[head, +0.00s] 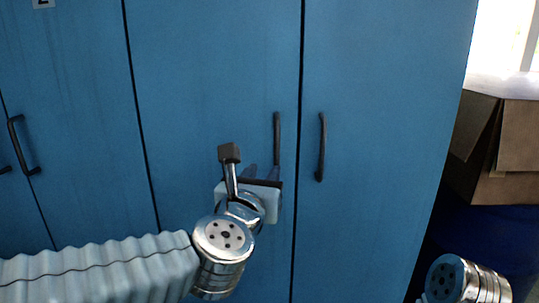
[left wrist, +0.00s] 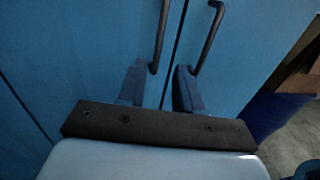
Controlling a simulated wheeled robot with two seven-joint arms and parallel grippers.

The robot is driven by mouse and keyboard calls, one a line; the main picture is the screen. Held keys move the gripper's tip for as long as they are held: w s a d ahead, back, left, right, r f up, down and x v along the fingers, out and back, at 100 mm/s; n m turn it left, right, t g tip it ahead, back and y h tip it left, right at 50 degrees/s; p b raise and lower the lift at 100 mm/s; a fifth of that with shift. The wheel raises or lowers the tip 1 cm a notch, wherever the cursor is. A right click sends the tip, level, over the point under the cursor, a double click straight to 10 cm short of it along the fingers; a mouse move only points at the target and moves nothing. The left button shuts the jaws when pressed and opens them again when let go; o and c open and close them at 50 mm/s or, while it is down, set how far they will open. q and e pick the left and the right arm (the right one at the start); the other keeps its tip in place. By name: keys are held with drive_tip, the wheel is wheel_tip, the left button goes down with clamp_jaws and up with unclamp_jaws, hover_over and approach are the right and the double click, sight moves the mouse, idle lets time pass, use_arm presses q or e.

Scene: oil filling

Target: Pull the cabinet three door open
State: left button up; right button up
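The blue cabinet doors fill most of the head view, with a middle door (head: 215,80) and a right door (head: 385,120) meeting at a dark seam. The middle door has a dark upright handle (head: 277,140) near its right edge. The right door has a similar handle (head: 321,148) just across the seam. My left gripper (head: 262,173) is at the lower end of the middle door's handle. In the left wrist view, its fingers (left wrist: 160,70) are apart, with that handle's (left wrist: 161,35) lower end between them. Contact cannot be told. My right gripper is out of view.
A cardboard box (head: 500,150) stands right of the cabinet above a dark blue surface (head: 485,235). Part of my right arm is at the bottom right.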

sight(276, 150)
use_arm(q)
drive_tip(key=w+d, duration=0.1)
drive_tip(key=w, duration=0.3)
drive_tip(key=w+p, duration=0.1)
drive_tip(key=w, duration=0.4)
drive_tip(key=w+d+p, duration=0.1)
drive_tip(key=w, duration=0.3)
drive_tip(key=shift+w+d+r, duration=0.1)
drive_tip(key=shift+w+d, duration=0.1)
drive_tip(key=shift+d, duration=0.1)
clamp_jaws()
